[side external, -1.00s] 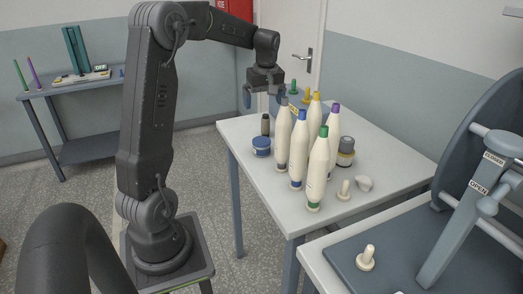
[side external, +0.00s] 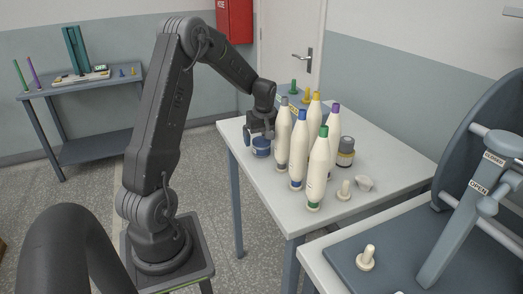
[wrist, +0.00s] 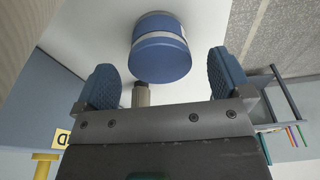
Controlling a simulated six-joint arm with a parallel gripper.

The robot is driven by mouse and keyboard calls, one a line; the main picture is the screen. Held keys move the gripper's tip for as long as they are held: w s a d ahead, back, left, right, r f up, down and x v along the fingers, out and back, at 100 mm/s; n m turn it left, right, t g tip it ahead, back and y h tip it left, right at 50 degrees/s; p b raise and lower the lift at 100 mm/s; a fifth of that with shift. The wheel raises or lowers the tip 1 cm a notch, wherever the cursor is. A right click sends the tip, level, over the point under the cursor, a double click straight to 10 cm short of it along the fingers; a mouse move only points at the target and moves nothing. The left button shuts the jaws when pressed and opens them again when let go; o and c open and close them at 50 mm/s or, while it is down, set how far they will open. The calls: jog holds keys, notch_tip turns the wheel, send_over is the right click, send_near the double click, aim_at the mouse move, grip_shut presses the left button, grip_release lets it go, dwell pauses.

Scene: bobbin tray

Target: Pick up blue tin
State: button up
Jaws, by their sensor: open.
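The blue tin (side external: 261,146) is a short round tin with a pale band, standing near the left edge of the white table (side external: 262,187). My gripper (side external: 259,135) is low at the tin, which partly shows between and below its fingers in the side view. In the wrist view the tin (wrist: 160,48) lies just beyond the two blue fingertips (wrist: 168,80), roughly centred between them. The fingers are spread and hold nothing. I cannot tell whether a finger touches the tin.
Several white bobbins with coloured tips, one of them blue-tipped (side external: 299,150), stand close to the right of the tin. A small grey cylinder (wrist: 141,95) shows beyond the gripper in the wrist view.

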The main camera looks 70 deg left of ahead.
aim_at(262, 141)
jog(key=shift+a+f, duration=0.15)
jog(key=shift+f, duration=0.65)
jog(key=shift+a+f, duration=0.1)
jog(key=shift+f, duration=0.65)
jog(key=shift+c, duration=0.2)
jog(key=shift+r, duration=0.1)
jog(key=c, duration=1)
